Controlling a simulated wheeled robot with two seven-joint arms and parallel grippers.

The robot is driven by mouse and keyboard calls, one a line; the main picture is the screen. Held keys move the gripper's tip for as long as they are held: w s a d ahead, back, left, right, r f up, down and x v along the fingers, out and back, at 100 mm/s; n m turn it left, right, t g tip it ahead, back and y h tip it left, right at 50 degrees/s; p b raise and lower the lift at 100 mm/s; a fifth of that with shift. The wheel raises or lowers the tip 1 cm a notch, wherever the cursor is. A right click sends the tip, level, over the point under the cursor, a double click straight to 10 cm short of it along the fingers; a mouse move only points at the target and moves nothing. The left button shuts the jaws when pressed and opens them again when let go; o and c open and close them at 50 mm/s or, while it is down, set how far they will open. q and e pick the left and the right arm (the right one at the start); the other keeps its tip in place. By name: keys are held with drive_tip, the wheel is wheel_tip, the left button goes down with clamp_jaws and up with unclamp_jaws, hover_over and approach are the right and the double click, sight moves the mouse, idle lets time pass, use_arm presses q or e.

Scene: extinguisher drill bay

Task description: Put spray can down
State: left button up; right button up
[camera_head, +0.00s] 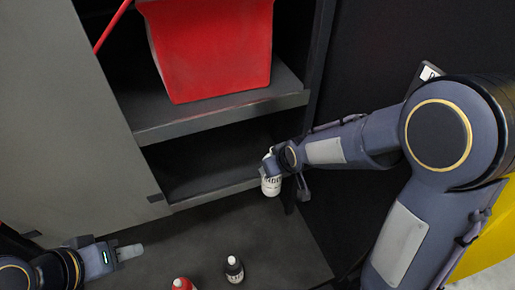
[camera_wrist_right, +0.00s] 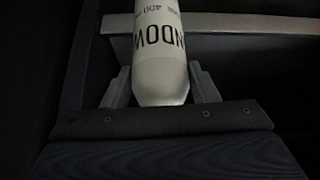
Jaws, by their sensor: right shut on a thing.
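The white spray can (camera_head: 271,186) is upright in my right gripper (camera_head: 273,172), in front of the lower shelf's front edge at its right end. In the right wrist view the white can (camera_wrist_right: 160,70) with dark lettering sits between the two fingers of the right gripper (camera_wrist_right: 160,88), which are shut on it. The can's far end is cut off there. My left gripper (camera_head: 130,252) is at the lower left, away from the can, with nothing visible in it; its finger gap is not clear.
A red bucket (camera_head: 210,50) stands on the upper shelf (camera_head: 225,112). The lower shelf (camera_head: 205,165) looks clear where visible. A dark bottle (camera_head: 234,270) and a red-topped bottle (camera_head: 183,284) stand on the grey surface (camera_head: 280,240) below. A grey door panel (camera_head: 60,120) is at left.

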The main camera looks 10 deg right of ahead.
drive_tip(key=w+a+p, duration=0.2)
drive_tip(key=w, duration=0.6)
drive_tip(key=shift+w+a, duration=0.2)
drive_tip(key=shift+a, duration=0.05)
drive_tip(key=shift+f, duration=0.15)
drive_tip(key=shift+f, duration=0.15)
drive_tip(key=o, duration=1.6)
drive_tip(key=shift+c, duration=0.2)
